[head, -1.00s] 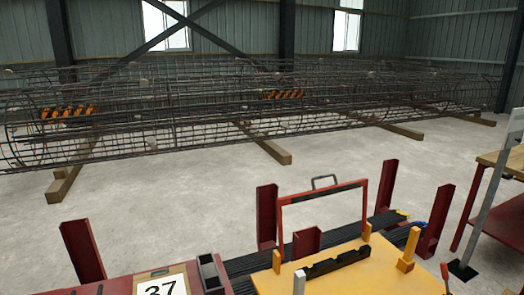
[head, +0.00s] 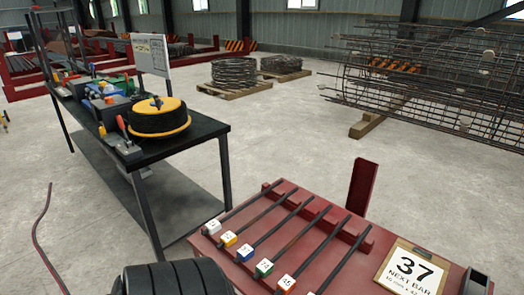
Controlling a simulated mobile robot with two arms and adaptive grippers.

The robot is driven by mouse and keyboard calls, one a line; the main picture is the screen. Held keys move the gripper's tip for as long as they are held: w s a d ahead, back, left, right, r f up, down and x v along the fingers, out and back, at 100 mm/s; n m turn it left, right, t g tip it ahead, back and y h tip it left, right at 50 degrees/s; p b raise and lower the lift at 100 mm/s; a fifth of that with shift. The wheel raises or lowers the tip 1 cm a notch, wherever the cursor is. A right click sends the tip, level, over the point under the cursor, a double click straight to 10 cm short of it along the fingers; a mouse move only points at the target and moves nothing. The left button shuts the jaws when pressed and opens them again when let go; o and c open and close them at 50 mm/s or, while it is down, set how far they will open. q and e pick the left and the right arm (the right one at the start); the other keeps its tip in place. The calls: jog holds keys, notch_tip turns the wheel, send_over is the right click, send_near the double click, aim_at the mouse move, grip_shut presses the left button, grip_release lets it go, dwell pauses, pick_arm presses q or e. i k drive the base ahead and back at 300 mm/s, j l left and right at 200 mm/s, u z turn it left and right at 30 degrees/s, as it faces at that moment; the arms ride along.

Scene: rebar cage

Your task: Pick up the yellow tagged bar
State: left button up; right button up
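Several dark bars lie side by side on a red rack table (head: 345,280) in the lower right of the head view. Neither gripper is in view.
A "37 NEXT BAR" card (head: 411,268) lies right of the bars. A red post (head: 361,187) stands behind. A black workbench (head: 205,130) with a wire spool (head: 158,117) stands left. Open floor lies beyond.

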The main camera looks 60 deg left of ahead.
aim_at(229, 238)
jog(key=u, duration=2.1)
jog(key=z, duration=3.15)
jog(key=u, duration=2.9)
jog(key=j+u, duration=0.3)
